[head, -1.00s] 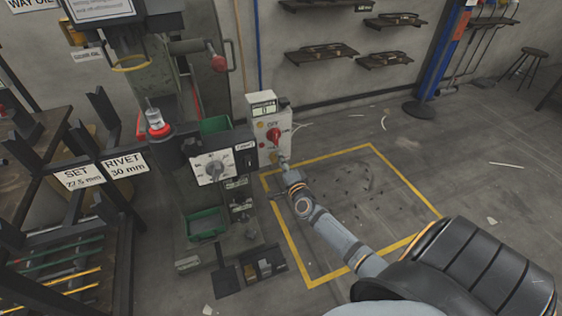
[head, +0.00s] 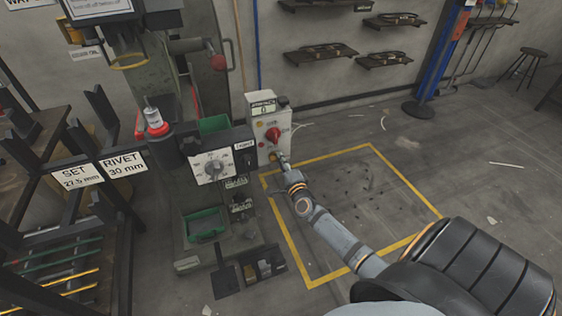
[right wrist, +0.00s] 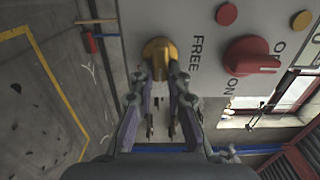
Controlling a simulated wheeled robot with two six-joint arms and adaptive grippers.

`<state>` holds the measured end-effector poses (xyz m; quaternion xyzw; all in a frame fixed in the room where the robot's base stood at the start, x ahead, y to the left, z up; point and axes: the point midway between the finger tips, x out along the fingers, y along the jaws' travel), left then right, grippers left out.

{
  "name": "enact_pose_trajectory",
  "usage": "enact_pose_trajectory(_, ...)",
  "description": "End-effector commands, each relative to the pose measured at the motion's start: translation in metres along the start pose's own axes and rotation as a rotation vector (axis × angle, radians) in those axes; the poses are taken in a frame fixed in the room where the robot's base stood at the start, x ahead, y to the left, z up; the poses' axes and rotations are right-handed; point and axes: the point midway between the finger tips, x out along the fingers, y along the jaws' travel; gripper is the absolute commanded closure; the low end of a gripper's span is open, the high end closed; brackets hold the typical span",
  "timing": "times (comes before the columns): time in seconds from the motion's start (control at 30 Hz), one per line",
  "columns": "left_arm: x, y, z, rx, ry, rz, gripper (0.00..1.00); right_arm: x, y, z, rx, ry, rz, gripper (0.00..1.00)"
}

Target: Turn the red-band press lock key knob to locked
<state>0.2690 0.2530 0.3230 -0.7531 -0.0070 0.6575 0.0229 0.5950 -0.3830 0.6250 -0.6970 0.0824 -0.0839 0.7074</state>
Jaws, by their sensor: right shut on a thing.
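The yellow lock key knob (right wrist: 160,55) sits on the pale control box, with the word FREE beside it in the right wrist view. My right gripper (right wrist: 164,72) is shut on this knob, with a finger on each side of it. The fingers partly cover the knob, and I cannot tell its exact turn angle. In the head view, the right gripper (head: 280,159) reaches the lower front of the control box (head: 262,138) beside the press. A red band (head: 158,129) shows on the press. My left gripper is not in view.
A red rotary switch (right wrist: 250,64) marked ON sits close to the knob on the same box. A green tray (head: 205,222) is lower down. The yellow-outlined floor area (head: 372,148) is open.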

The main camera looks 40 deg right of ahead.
Motion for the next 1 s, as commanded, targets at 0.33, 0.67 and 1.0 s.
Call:
enact_pose_trajectory(0.33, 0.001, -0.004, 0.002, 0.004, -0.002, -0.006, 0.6, 0.0, 0.001, 0.0, 0.001, 0.0, 0.002, 0.62)
enact_pose_trajectory(0.67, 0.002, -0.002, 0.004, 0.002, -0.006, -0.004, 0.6, -0.025, 0.002, 0.0, -0.001, -0.001, 0.004, 0.62)
enact_pose_trajectory(1.0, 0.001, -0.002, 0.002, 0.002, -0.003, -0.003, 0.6, -0.102, 0.002, 0.0, -0.001, 0.0, 0.004, 0.62)
